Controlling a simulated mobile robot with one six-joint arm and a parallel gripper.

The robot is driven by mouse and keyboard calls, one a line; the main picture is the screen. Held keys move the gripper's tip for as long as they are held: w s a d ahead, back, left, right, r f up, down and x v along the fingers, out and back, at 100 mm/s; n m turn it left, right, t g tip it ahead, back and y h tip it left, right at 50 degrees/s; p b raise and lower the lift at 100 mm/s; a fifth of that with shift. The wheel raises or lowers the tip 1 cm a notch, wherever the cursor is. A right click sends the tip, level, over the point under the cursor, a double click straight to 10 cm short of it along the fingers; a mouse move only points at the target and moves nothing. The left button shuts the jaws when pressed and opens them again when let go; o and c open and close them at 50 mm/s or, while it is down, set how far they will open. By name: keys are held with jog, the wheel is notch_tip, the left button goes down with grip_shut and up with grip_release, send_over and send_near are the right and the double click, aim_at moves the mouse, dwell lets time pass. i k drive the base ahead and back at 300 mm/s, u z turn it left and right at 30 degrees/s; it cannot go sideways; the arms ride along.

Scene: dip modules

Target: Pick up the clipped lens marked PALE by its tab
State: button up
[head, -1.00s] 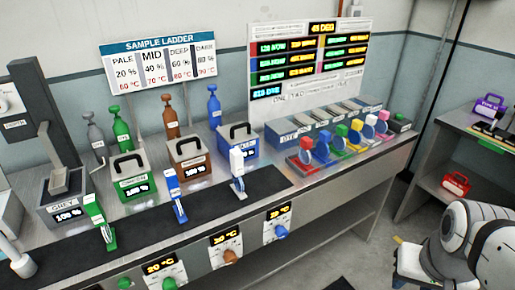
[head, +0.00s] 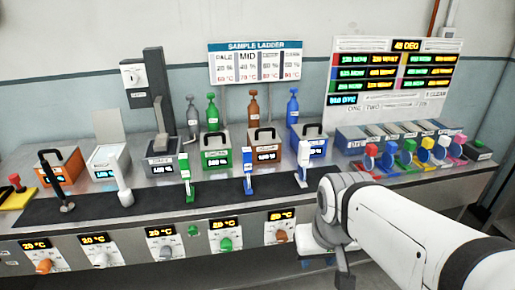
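No lens on which I can read the word PALE is in view. Several round lenses in coloured holders stand in a row at the right end of the bench, among them a red one (head: 370,156) and a green one (head: 407,152); their marks are too small to read. A green clip-like piece (head: 187,178), a blue one (head: 248,172) and a white one (head: 303,164) stand upright on the black strip; I cannot tell if they hold lenses. My gripper (head: 344,281) seems to hang at the bottom edge, apart from all these; its fingers are not clear.
The sample ladder sign (head: 255,45) lists PALE, MID, DEEP and another column. Grey (head: 163,168), green (head: 215,159), brown (head: 267,155) and blue (head: 311,149) baths stand behind the black strip (head: 85,206). A display board (head: 395,50) stands at back right. My arm covers the bench's right front.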

aim_at(304, 158)
jog(key=u, duration=0.1)
jog(key=i, duration=1)
